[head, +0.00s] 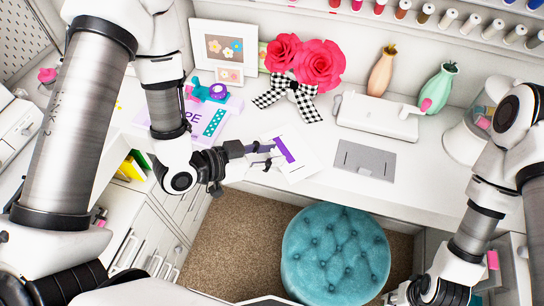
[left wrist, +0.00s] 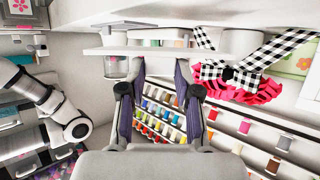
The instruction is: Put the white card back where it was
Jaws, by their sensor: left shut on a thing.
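The white card (head: 302,160), with a purple strip across it, is in front of the flowers, over the front part of the white desk (head: 325,192). My left gripper (head: 268,154) reaches in from the left and is shut on the card's left side. In the left wrist view a white edge (left wrist: 165,51), which looks like the card edge-on, crosses the tips of both fingers (left wrist: 165,70). I cannot tell whether the card touches the desk. My right gripper (head: 432,292) is low at the right; its fingers do not show clearly.
A grey mat (head: 362,162) lies right of the card. Behind are pink flowers (head: 312,62) with a checked bow, a white machine (head: 376,118), two vases (head: 438,88) and a framed picture (head: 222,47). A teal stool (head: 336,250) stands in front.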

